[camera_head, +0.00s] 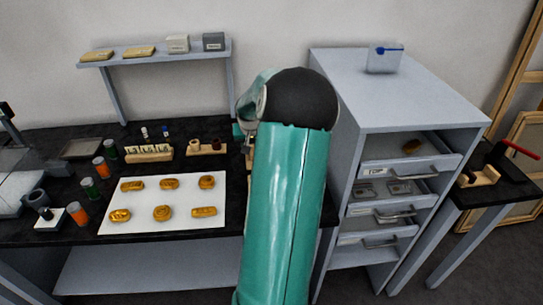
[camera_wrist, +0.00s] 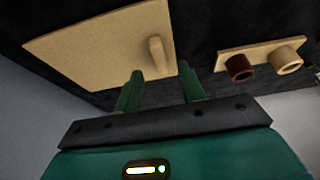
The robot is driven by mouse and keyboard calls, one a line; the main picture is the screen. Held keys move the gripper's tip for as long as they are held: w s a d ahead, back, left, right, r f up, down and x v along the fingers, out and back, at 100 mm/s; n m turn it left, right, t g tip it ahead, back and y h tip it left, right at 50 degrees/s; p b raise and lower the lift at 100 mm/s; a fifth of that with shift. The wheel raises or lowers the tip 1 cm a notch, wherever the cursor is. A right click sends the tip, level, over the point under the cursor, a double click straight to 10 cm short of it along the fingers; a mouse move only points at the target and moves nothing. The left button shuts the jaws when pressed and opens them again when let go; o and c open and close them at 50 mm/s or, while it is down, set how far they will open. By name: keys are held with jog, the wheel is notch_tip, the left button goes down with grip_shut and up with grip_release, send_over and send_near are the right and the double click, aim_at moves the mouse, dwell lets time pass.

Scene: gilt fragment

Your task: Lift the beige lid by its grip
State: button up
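The beige lid (camera_wrist: 90,48) is a flat panel on the dark worktop in the wrist view, at upper left. Its grip (camera_wrist: 156,52) is a raised beige bar near the lid's right edge. My gripper (camera_wrist: 160,69) is open, with its two green fingers apart. The grip appears in the gap between the fingertips, with space visible on both sides; the fingers do not appear to touch it. How far the fingertips reach down beside it is unclear. In the head view my teal arm hides most of the lid and the gripper.
A wooden holder (camera_wrist: 262,50) with two round cups lies right of the lid. In the head view, a white mat (camera_head: 145,208) with several gold pieces is left of my arm. A grey cabinet (camera_head: 400,105) with open drawers stands close on the right. A shelf (camera_head: 160,57) is behind.

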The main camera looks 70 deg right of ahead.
aim_at(252, 151)
jog(key=x, duration=0.3)
jog(key=shift+f, duration=0.4)
jog(key=shift+c, duration=0.2)
grip_shut()
jog(key=shift+r, duration=0.15)
